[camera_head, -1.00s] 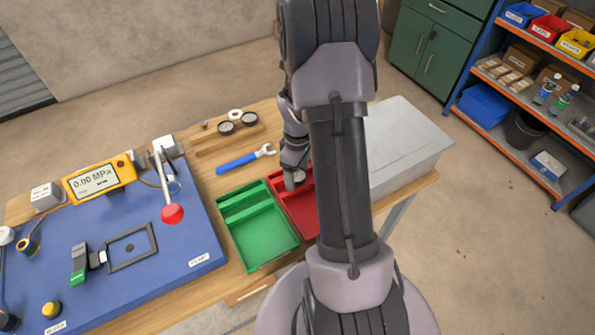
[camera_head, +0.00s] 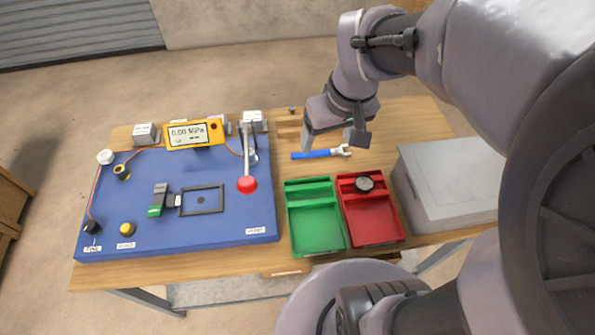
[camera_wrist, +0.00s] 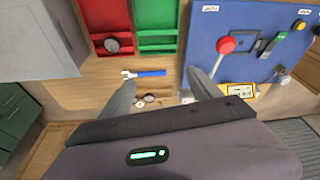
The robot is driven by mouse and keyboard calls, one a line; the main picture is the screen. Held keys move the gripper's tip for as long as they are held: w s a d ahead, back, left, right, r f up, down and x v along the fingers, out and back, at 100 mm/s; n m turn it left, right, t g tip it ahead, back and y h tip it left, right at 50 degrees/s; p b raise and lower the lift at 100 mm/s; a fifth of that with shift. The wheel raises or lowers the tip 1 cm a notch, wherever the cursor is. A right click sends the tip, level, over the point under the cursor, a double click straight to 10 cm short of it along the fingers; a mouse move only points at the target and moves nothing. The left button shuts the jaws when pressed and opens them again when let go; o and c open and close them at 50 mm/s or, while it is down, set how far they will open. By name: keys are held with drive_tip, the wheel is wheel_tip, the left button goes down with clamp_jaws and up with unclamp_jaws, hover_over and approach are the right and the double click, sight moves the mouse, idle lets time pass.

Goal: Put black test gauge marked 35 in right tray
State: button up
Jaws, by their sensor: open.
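A round black-faced gauge (camera_head: 364,183) lies in the back part of the red tray (camera_head: 373,222), the right of two trays in the head view. It also shows in the wrist view (camera_wrist: 112,45). Its marking is too small to read. My gripper (camera_head: 332,143) is open and empty, held above the table behind the trays, near the blue-handled wrench. In the wrist view my gripper (camera_wrist: 160,82) has its fingers spread. Small round gauges (camera_wrist: 149,98) lie beyond and between the fingers there; their marks are unreadable. In the head view my gripper and arm hide most of that area.
The empty green tray (camera_head: 317,230) stands left of the red one. The wrench (camera_head: 322,154) lies behind them. A blue test board (camera_head: 175,225) with a red-knobbed lever (camera_head: 247,184) is at left. A grey box (camera_head: 450,185) stands at right.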

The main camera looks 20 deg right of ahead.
drive_tip(key=s+a+r+m+t+y, duration=0.25)
drive_tip(key=s+a+r+m, duration=0.2)
drive_tip(key=s+a, duration=0.6)
drive_tip(key=shift+n+h, duration=0.25)
drive_tip(key=f+b, duration=0.1)
drive_tip(key=b, duration=0.1)
drive_tip(key=f+b, duration=0.1)
drive_tip(key=f, duration=0.1)
drive_tip(key=f+b, duration=0.1)
drive_tip(key=b, duration=0.1)
drive_tip(key=shift+a+f+b, duration=0.35)
drive_tip(key=shift+f, duration=0.05)
